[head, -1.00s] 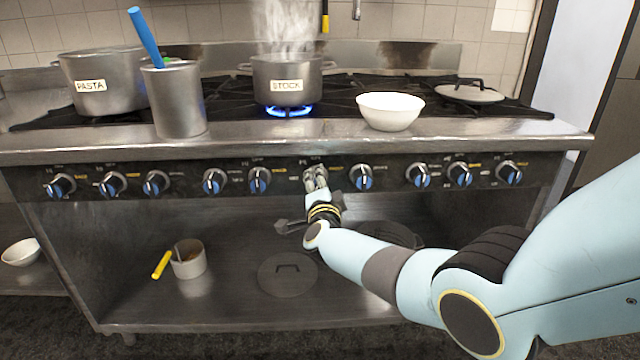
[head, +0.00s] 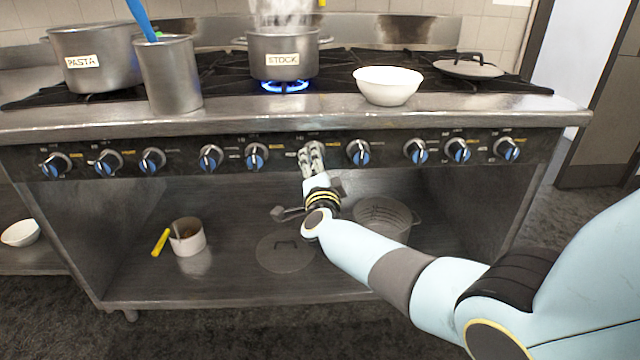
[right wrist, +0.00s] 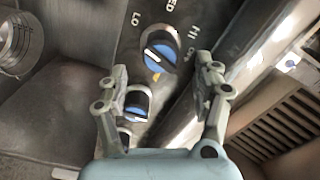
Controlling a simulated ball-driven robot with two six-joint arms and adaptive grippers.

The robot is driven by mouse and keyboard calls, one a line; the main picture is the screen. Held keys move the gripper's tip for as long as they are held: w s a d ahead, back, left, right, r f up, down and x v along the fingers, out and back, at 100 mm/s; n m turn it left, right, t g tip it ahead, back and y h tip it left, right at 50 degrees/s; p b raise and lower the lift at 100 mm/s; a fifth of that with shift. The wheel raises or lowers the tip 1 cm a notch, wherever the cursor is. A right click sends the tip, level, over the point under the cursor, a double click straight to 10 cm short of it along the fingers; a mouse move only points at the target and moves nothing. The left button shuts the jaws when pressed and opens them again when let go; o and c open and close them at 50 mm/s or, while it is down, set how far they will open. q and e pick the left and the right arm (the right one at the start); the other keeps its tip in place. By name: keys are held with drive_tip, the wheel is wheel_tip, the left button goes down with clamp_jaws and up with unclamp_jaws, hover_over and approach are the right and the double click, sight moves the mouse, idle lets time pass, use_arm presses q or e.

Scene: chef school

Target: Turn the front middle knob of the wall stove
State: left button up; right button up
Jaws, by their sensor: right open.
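The wall stove's front panel (head: 284,156) carries a row of dark knobs with blue faces. My right gripper (head: 313,147) is at the panel's middle, between a knob to its left (head: 256,156) and a knob to its right (head: 358,152); it hides the panel behind it. In the right wrist view the gripper (right wrist: 162,80) is open. A knob (right wrist: 159,52) marked LO and HI lies just beyond the fingertips, and another knob (right wrist: 137,101) shows lower between the fingers. I cannot tell whether a finger touches either. My left gripper is not in view.
On the stove top stand a PASTA pot (head: 92,58), a metal container (head: 170,80), a steaming STOCK pot (head: 283,58) over a blue flame, a white bowl (head: 388,86) and a lid (head: 468,66). The shelf below holds a small pot (head: 188,238) and another lid (head: 286,252).

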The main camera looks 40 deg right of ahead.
drive_tip(key=v, duration=0.8)
drive_tip(key=shift+s+a, duration=0.1)
drive_tip(key=s+a+f+n+g+y, duration=0.2)
drive_tip(key=s+f+n+g+y, duration=0.3)
drive_tip(key=s+f, duration=0.9)
drive_tip(key=s+a+f+n+g+y, duration=0.15)
drive_tip(key=s+f+n, duration=0.55)
drive_tip(key=s+f, duration=0.75)
drive_tip(key=s+f+n+g+y, duration=0.1)
drive_tip(key=s+f+n+g, duration=0.2)
drive_tip(key=s, duration=0.9)
drive_tip(key=s+f+n+g+y, duration=0.1)
drive_tip(key=s+f+n+g, duration=0.3)
drive_tip(key=s+f, duration=0.5)
drive_tip(key=s+g, duration=0.1)
drive_tip(key=s, duration=0.3)
drive_tip(key=shift+s+a+n, duration=0.15)
drive_tip(key=shift+a+n, duration=0.05)
drive_tip(key=shift+n, duration=0.1)
